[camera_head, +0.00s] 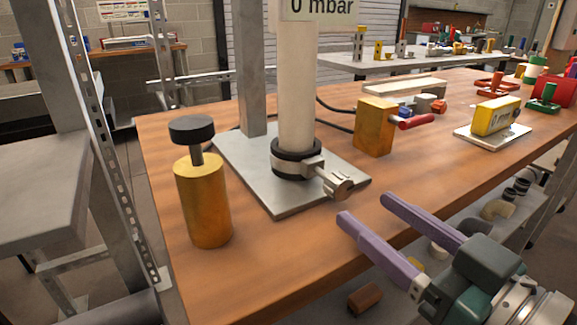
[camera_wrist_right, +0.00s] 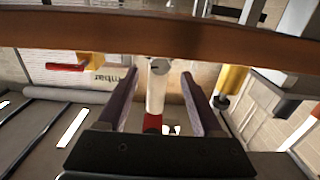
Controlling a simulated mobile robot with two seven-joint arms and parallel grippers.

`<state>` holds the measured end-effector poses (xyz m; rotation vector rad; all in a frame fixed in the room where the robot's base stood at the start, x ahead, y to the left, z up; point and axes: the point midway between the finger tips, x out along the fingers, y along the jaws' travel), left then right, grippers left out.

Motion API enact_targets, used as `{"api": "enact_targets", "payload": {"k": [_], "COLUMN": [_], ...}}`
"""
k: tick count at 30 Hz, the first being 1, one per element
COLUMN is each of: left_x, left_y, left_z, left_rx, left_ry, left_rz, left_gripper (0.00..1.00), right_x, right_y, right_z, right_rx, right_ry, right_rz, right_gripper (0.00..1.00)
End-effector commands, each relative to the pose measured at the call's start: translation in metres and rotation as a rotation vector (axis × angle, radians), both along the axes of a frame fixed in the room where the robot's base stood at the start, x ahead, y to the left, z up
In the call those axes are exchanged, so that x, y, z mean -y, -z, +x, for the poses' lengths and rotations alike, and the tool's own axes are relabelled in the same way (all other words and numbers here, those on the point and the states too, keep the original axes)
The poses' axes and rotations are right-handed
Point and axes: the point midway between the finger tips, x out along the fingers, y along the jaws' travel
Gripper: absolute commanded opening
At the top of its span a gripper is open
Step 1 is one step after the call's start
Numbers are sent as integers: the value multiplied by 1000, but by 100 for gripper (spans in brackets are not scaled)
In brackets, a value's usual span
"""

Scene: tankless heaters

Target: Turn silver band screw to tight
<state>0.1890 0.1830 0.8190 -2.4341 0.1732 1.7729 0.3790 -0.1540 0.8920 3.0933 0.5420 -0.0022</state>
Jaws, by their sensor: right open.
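The silver band screw (camera_head: 338,183) sticks out to the front right from a band (camera_head: 298,160) around the foot of a white column (camera_head: 297,95). The column stands on a grey metal plate (camera_head: 258,188) on the wooden bench. My right gripper (camera_head: 363,205) is open and empty, with its two purple fingers apart, in front of and below the screw, near the bench's front edge. My left gripper is not in view.
A brass cylinder with a black knob (camera_head: 203,200) stands left of the plate. A brass block with a red handle (camera_head: 375,127) stands behind right. A yellow device (camera_head: 495,116) sits farther right. A sign reading "0 mbar" (camera_head: 320,8) tops the column. Bare bench (camera_head: 275,260) lies in front.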

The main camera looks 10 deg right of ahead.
Motion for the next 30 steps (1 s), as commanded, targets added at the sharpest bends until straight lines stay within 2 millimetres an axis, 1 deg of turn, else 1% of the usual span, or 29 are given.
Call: {"api": "enact_targets", "payload": {"k": [1, 3, 9, 12, 15, 22, 30], "left_x": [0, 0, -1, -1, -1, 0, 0], "left_y": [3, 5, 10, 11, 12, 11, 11], "left_z": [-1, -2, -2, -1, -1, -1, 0], "left_rx": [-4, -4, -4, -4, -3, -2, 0], "left_ry": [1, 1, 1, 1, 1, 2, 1], "left_rz": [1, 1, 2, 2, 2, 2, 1], "left_gripper": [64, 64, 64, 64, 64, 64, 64], "right_x": [-4, -9, -19, -22, -24, -24, -24], "right_y": [0, 0, 1, 0, 0, 0, 0], "right_z": [11, 24, 53, 61, 64, 64, 64], "right_rx": [5, 5, 2, 1, 0, 0, 0], "right_ry": [2, 1, 0, 0, -1, -2, -1], "right_rz": [3, 3, 2, 1, 0, 1, 1], "right_gripper": [67, 67, 67, 67, 67, 67, 37]}}
